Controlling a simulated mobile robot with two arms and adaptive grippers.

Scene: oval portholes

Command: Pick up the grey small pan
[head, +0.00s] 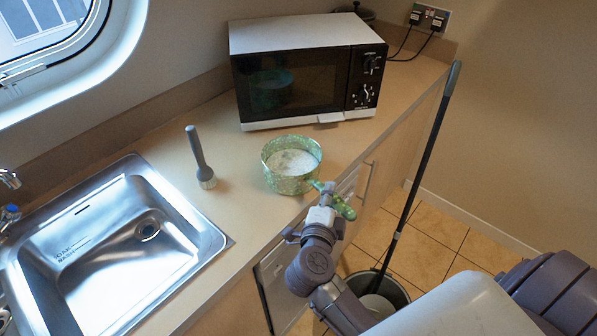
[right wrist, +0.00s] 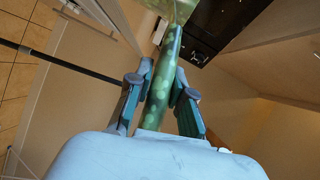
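In the right wrist view the handle (right wrist: 161,92) runs between the two fingers of my right gripper (right wrist: 164,75). The fingertips sit close against both sides of the handle and look shut on it. In the head view my right gripper (head: 322,213) is at the handle, beside the counter edge. My left gripper is not in view.
A microwave (head: 300,83) stands behind the pan. A grey-handled brush (head: 199,157) stands to the left, beside a steel sink (head: 110,245). A mop (head: 421,165) leans from a bucket (head: 385,287) near my right arm. The counter (head: 235,200) is clear around the pan.

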